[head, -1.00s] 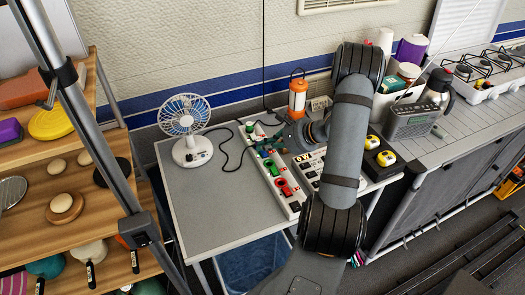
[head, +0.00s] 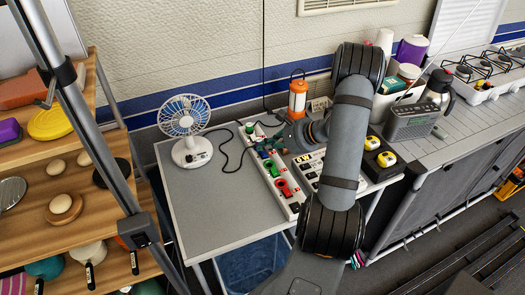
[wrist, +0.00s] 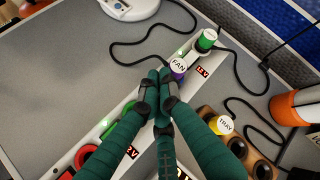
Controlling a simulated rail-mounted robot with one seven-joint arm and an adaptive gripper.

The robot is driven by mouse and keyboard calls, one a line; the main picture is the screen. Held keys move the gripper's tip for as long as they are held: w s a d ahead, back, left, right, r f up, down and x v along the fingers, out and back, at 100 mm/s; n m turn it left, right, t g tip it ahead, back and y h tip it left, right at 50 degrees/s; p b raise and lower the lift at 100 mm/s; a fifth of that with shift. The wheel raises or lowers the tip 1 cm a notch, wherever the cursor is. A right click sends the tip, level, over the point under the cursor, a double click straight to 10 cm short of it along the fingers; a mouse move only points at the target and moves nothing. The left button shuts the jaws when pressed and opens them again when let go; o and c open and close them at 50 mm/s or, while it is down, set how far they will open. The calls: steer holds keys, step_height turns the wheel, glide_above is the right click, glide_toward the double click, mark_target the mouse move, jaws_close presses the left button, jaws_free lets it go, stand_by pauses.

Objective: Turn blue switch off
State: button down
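A long white power strip (head: 292,206) lies on the grey table with coloured switches along it. A small blue switch (head: 262,154) shows in the head view between the dark green fingers and a green switch (head: 270,166). In the wrist view the fingers cover that stretch of the strip (wrist: 110,113), so I cannot make out the blue switch there. My gripper (wrist: 160,82) has its fingertips together with nothing seen between them. In the head view, my gripper (head: 268,146) is over the strip; contact cannot be told.
A purple plug labelled FAN (wrist: 178,68) and a green plug (wrist: 206,39) stand beyond the fingertips. A red switch (wrist: 86,156) is nearer. A white fan (head: 186,130) stands left, an orange lantern (head: 298,96) behind.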

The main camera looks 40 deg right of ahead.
mark_target(266, 155)
steer(key=shift+r, duration=0.4)
steer(key=shift+r, duration=0.1)
steer(key=shift+s+a+r+p, duration=0.1)
steer(key=shift+s+r+p, duration=0.1)
steer(key=shift+r+p, duration=0.8)
steer(key=shift+s+a+r+p, duration=0.15)
steer(key=shift+r+p, duration=0.45)
steer(key=shift+r, duration=0.8)
steer(key=shift+d, duration=0.1)
steer(key=shift+f, duration=0.15)
steer(key=shift+w+f+b, duration=0.15)
steer(key=shift+f+b, duration=0.4)
steer(key=shift+f, duration=0.3)
steer(key=r+p, duration=0.1)
steer(key=p, duration=0.3)
steer(key=shift+d+r, duration=0.1)
steer(key=shift+r, duration=0.1)
steer(key=r, duration=0.1)
steer(key=r+p, duration=0.1)
steer(key=r, duration=0.2)
steer(key=shift+s+r+p, duration=0.15)
steer(key=shift+s+p, duration=0.2)
steer(key=shift+p, duration=0.05)
